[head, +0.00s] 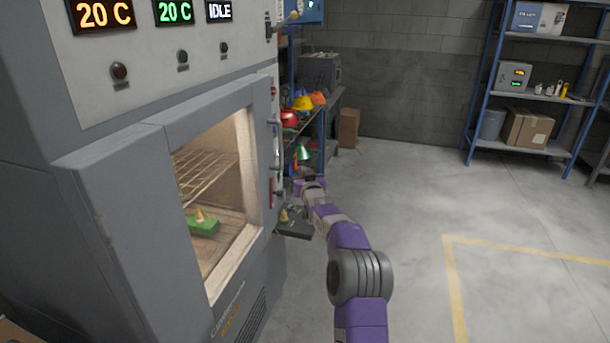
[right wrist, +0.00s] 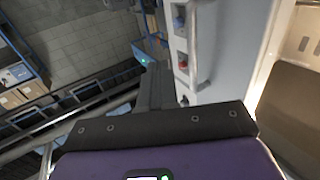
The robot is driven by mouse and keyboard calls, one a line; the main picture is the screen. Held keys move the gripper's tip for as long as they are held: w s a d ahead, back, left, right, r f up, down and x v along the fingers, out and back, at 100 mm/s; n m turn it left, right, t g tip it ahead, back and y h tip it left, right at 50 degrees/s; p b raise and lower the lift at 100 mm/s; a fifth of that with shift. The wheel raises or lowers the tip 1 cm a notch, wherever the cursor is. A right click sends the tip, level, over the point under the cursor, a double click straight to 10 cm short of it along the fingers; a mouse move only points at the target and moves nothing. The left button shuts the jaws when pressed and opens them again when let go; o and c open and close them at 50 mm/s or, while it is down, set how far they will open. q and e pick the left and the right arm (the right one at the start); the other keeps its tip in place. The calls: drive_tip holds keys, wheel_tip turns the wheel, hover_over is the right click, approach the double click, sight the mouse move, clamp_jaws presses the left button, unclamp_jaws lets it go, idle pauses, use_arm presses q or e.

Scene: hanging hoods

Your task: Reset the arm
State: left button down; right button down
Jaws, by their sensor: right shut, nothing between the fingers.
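My right arm comes up from the bottom of the head view, and its purple hand with the right gripper (head: 298,187) is beside the front edge of the grey chamber (head: 110,210). The gripper is shut and empty; its fingers are small and hard to make out. In the right wrist view, my purple hand and a dark bar fill the bottom, and the chamber's pale front (right wrist: 225,50) is at the right. My left gripper is not in view.
Inside the lit chamber are a wire rack (head: 205,175) and a green block (head: 204,226) with a small yellowish cone. A dark ledge (head: 296,229) juts out near my wrist. Coloured hoods (head: 303,103) are behind. Blue shelving (head: 535,75) stands back right. The floor (head: 420,200) is clear.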

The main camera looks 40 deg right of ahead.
drive_tip(key=shift+s+d, duration=0.1)
drive_tip(key=shift+s, duration=0.15)
drive_tip(key=a+f+n+g+y, duration=0.1)
drive_tip(key=a+f+g+y, duration=0.15)
drive_tip(key=a+f, duration=0.95)
drive_tip(key=a+f+g+y, duration=0.1)
drive_tip(key=a+f+y, duration=0.3)
drive_tip(key=a+f, duration=0.85)
drive_tip(key=s+a+f+g+y, duration=0.1)
drive_tip(key=s+a+f, duration=0.15)
drive_tip(key=f, duration=0.35)
drive_tip(key=s+a+f+g+y, duration=0.1)
drive_tip(key=s+a+f+y, duration=0.15)
drive_tip(key=f, duration=0.25)
drive_tip(key=s+a+f+n+g+y, duration=0.1)
drive_tip(key=s+a+f+g, duration=0.1)
drive_tip(key=s+a+f, duration=0.4)
drive_tip(key=s+a+f+n+g+y, duration=0.1)
drive_tip(key=s+a+f+g, duration=0.15)
drive_tip(key=s+a, duration=0.4)
drive_tip(key=s+a+f+g+y, duration=0.1)
drive_tip(key=s+a+g, duration=0.1)
drive_tip(key=s+a, duration=0.4)
drive_tip(key=s+a+f+n+g+y, duration=0.1)
drive_tip(key=s+a, duration=0.5)
drive_tip(key=s, duration=0.6)
drive_tip(key=shift+a+f+g, duration=0.15)
drive_tip(key=shift+a+g, duration=0.05)
drive_tip(key=shift+g, duration=0.6)
